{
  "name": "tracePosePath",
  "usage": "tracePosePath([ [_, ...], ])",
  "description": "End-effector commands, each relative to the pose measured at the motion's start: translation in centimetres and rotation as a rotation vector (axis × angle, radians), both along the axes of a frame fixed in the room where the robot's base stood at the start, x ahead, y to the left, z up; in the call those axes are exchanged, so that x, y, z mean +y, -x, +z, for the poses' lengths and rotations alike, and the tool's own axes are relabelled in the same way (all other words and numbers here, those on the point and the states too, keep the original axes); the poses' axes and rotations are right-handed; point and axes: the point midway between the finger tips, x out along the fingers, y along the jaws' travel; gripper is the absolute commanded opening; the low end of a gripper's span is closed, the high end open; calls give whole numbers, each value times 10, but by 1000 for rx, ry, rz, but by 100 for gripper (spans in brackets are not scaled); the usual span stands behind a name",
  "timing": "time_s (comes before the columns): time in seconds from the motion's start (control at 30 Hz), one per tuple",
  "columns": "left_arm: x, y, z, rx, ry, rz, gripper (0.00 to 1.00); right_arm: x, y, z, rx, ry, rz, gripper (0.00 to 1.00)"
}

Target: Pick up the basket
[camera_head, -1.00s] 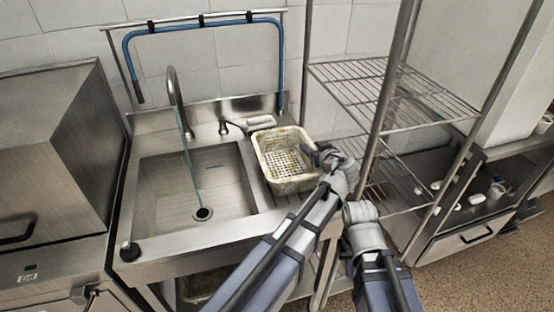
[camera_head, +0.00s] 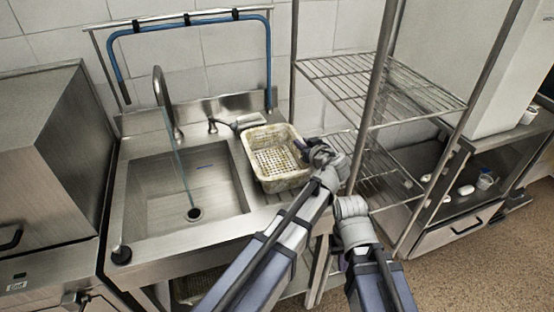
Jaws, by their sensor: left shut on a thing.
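The perforated basket (camera_head: 270,150) is off-white with brown stains. It is at the right end of the steel sink unit, beside the sink basin. My left gripper (camera_head: 303,147) is at the basket's right rim and is shut on it. The basket looks level; I cannot tell whether it is clear of the drainboard. My right arm is lower right of the left wrist, and its gripper's fingers are hidden.
The sink basin (camera_head: 185,195) with a faucet (camera_head: 162,95) lies left of the basket. A wire rack (camera_head: 375,90) stands close on the right. A second basket (camera_head: 192,288) sits under the sink. A steel cabinet (camera_head: 45,165) is at far left.

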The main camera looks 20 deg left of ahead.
Motion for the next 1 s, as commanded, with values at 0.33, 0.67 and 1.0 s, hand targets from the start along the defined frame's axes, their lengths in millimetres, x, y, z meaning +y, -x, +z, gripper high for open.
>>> tracePosePath([
  [0.33,0,0,0,-1,1,-1,0,0,0,0,0,0,0,0],
  [0.67,0,0,5,-1,1,-1,0,0,0,5,0,0,0,0],
  [1.0,0,0,32,-1,1,-1,0,0,0,31,0,0,0,0],
])
